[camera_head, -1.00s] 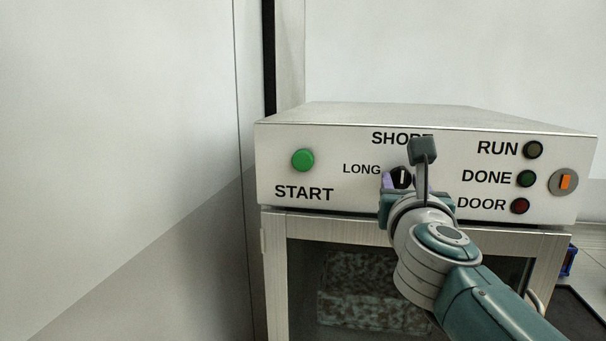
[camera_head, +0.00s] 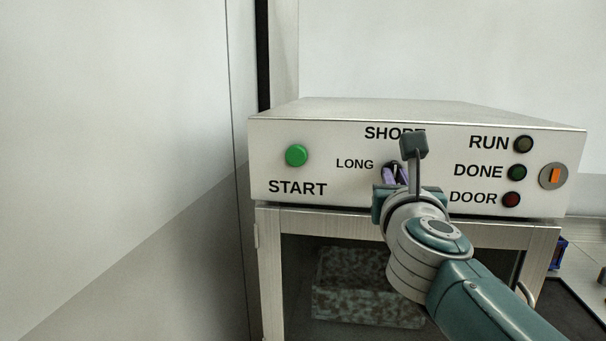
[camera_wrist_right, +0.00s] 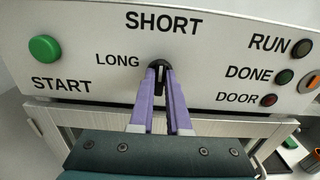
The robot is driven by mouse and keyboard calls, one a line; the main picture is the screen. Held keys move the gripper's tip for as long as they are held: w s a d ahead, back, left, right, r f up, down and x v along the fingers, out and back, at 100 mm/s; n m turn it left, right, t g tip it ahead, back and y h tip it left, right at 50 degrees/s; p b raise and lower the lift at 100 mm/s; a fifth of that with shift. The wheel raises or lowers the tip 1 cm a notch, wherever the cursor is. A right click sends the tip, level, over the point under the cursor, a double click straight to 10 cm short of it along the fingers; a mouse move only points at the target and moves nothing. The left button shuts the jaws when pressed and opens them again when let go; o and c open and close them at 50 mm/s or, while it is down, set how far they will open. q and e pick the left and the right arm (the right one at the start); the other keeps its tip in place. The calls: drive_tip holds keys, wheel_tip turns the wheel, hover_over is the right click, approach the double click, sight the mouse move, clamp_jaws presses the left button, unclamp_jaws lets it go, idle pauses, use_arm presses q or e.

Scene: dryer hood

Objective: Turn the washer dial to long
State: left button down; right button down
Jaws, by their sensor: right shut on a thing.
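The washer dial (camera_wrist_right: 156,66) is a small black knob on the pale control panel, right of the LONG label and below SHORT. In the head view the dial (camera_head: 387,168) is mostly hidden by my right gripper (camera_head: 396,173). In the right wrist view my right gripper (camera_wrist_right: 160,76) has its two purple fingers on either side of the dial, shut on it. Which way the dial's pointer faces is hidden between the fingers. My left gripper is in no view.
The panel (camera_head: 330,190) also has a green START button (camera_head: 296,156), RUN, DONE and DOOR lamps at right, and an orange switch (camera_head: 554,176). Below is a glass-fronted door (camera_head: 300,260). A wall (camera_head: 120,150) stands at left.

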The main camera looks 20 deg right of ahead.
drive_tip(key=shift+n, duration=0.3)
drive_tip(key=shift+w+a+f+n+p, duration=0.1)
drive_tip(key=shift+n+p, duration=0.55)
drive_tip(key=shift+n, duration=2.2)
drive_tip(key=shift+a+f+n+p, duration=0.15)
drive_tip(key=shift+n+p, duration=0.55)
drive_tip(key=shift+n, duration=2.2)
drive_tip(key=shift+w+d+f+n+p, duration=0.1)
drive_tip(key=shift+n+p, duration=0.55)
drive_tip(key=shift+n, duration=2.2)
drive_tip(key=shift+s, duration=0.1)
drive_tip(key=c, duration=0.9)
unclamp_jaws()
drive_tip(key=shift+a+r, duration=0.1)
